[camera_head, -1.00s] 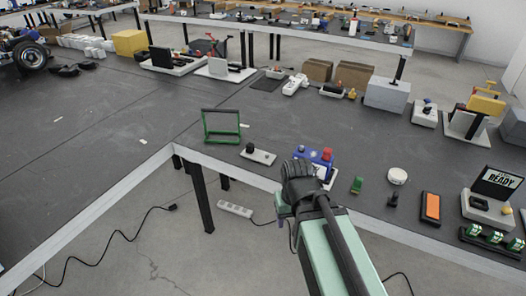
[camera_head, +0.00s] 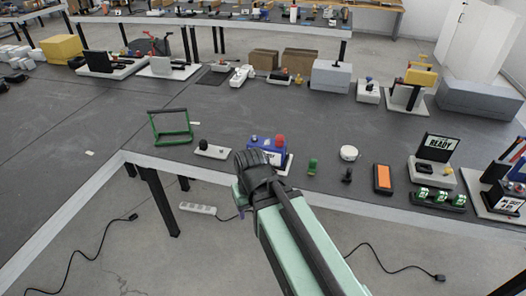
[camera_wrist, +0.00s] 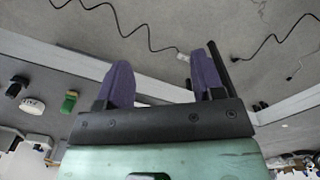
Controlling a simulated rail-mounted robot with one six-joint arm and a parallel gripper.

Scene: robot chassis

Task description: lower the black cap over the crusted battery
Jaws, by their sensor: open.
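A blue battery (camera_head: 268,148) with a red cap on top stands on a white base near the table's front edge in the head view. My black wrist hides its lower left part, and I cannot make out any crust. A small black piece (camera_head: 203,144) stands on a white plate left of the battery; it may be the black cap. Another small dark piece (camera_head: 347,175) stands right of the battery. My gripper (camera_wrist: 163,78) has two purple fingers, spread apart with nothing between them in the wrist view. In the head view my wrist is in front of the battery, and the fingers are mostly hidden.
A green frame (camera_head: 170,127) stands at the left. A green piece (camera_head: 312,167), a white round object (camera_head: 348,153) and an orange-faced box (camera_head: 383,178) stand to the right. The table (camera_head: 90,125) is mostly bare at left. Below its edge, a power strip (camera_head: 197,208) lies on the floor.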

